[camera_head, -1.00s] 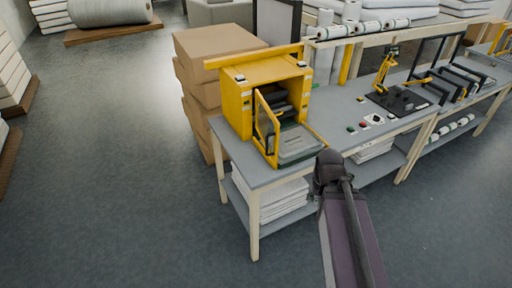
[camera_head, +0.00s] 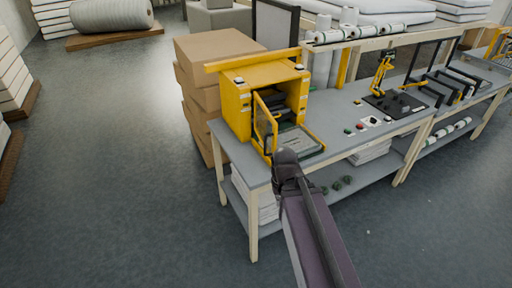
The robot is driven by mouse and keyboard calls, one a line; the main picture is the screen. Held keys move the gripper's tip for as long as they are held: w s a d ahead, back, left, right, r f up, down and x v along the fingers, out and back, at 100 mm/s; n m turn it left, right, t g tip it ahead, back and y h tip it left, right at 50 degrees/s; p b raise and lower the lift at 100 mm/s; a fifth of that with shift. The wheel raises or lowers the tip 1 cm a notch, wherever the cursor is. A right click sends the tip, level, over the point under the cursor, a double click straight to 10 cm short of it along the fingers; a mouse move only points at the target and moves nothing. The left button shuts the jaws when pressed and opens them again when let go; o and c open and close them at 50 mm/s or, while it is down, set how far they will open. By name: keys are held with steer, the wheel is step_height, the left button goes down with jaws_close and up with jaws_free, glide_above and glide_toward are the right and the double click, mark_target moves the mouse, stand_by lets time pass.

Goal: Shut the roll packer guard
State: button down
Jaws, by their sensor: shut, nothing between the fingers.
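The yellow roll packer (camera_head: 250,78) stands on the near left end of the grey workbench, its front opening facing right. Its guard (camera_head: 266,125), a yellow-framed clear panel hinged on the opening's left side, stands swung open toward the near edge. Inside the opening are dark parts and a grey-green tray (camera_head: 298,143) that reaches out in front. My dark arm rises from the bottom, and its rounded joint is in front of the tray's near corner, close to the guard's lower edge in the picture. I cannot make out my gripper's fingers; contact with the guard cannot be told.
Cardboard boxes (camera_head: 215,48) are stacked behind the packer. A small control panel with buttons (camera_head: 368,124) and a black mat with a yellow device (camera_head: 384,72) are farther right on the bench. The floor left of the bench is clear.

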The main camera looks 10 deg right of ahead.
steer(key=shift+a, duration=0.2)
steer(key=shift+f, duration=0.1)
steer(key=w+f+n+t+h+b, duration=0.15)
steer(key=w+f+h+b, duration=0.35)
steer(key=w+h+b, duration=0.6)
steer(key=w+a+r+n+t+h+b, duration=0.1)
steer(key=w+a+r+t+h+b, duration=0.1)
steer(key=w+a, duration=0.4)
steer(key=w+a+r+n+t+h+b, duration=0.1)
steer(key=w+a+r+t+h+b, duration=0.1)
steer(key=w+a, duration=0.5)
steer(key=a+r+h+b, duration=0.1)
steer(key=a+h+b, duration=0.1)
steer(key=b, duration=0.1)
steer(key=shift+t+b, duration=0.35)
steer(key=shift+b, duration=0.05)
steer(key=shift+n, duration=0.25)
